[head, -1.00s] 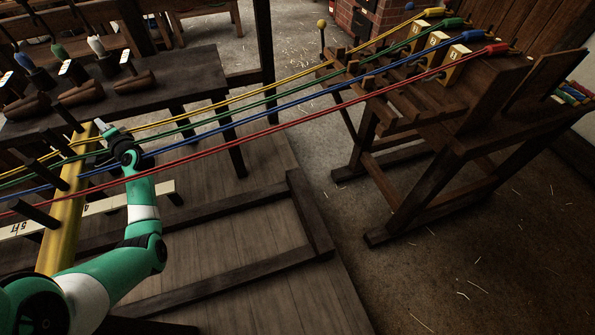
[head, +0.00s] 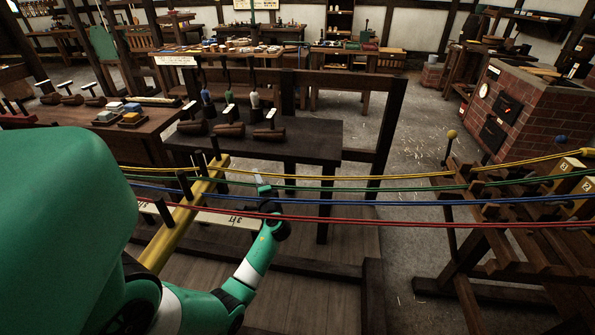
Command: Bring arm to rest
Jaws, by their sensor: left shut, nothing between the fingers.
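My left arm, green and white, rises from the lower left in the head view. Its gripper (head: 262,184) points away from me and looks shut and empty. It shows among four taut strands: a yellow rope (head: 400,176), a green rope (head: 390,188), a blue rope (head: 400,202) and a red rope (head: 400,222). I cannot tell whether it touches any of them. The red rope passes across the picture close to my wrist. My right gripper is not in view.
A yellow beam (head: 168,238) with dark pegs stands left of the gripper. Behind it is a dark bench (head: 310,140) with wooden tools. A wooden rope frame (head: 505,240) stands at the right, near a brick stove (head: 510,115). Stone floor (head: 420,130) lies open between.

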